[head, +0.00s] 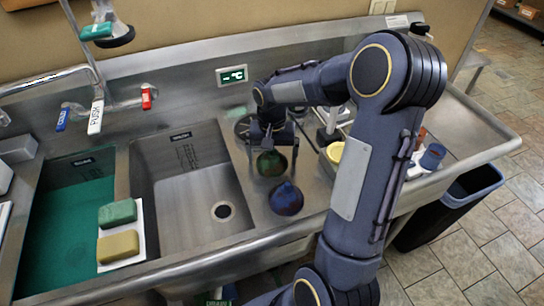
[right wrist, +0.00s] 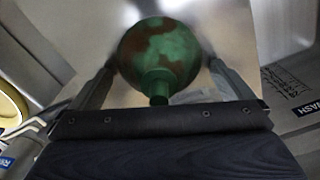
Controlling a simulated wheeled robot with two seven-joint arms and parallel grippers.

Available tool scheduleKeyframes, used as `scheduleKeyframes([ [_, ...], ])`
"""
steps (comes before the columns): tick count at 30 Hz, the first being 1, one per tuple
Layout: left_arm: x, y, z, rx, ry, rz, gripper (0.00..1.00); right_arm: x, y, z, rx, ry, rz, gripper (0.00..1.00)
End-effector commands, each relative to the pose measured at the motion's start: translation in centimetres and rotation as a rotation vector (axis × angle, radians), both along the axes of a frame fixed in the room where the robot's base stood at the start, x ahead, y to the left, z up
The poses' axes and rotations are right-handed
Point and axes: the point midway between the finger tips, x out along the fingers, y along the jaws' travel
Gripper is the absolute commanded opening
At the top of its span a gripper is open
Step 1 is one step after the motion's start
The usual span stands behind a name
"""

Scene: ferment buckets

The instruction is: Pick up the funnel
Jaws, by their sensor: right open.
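A green funnel with brown patches (head: 271,164) sits on the steel counter right of the sink basins. In the right wrist view the funnel (right wrist: 160,52) shows its round mouth part and its narrow spout pointing toward my palm. My right gripper (head: 272,146) is directly above it, pointing down. In the right wrist view my right gripper (right wrist: 162,66) is open, one finger on each side of the funnel, and does not appear closed on it. A blue funnel-like piece with dark red patches (head: 286,198) sits nearer the counter's front edge. My left gripper is not in view.
An empty steel basin (head: 180,190) lies to the left. A basin with green liquid (head: 60,220) is beyond it, with green and yellow sponges (head: 118,246) on a white board. A yellow-topped container (head: 335,153) stands to the right, partly behind my arm.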

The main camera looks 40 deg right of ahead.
Motion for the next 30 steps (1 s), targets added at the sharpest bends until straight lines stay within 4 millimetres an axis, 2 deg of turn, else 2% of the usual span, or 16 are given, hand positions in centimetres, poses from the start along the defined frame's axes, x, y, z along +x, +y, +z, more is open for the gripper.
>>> scheduleKeyframes([
  [5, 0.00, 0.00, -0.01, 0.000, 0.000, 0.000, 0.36, 0.01, -0.01, 0.02, 0.000, -0.001, 0.000, 0.99],
  [21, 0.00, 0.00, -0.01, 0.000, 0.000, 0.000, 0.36, 0.02, -0.01, 0.07, 0.000, -0.001, 0.000, 0.28],
  [30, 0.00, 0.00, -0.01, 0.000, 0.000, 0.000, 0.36, 0.04, -0.01, 0.24, -0.001, -0.002, 0.000, 0.27],
])
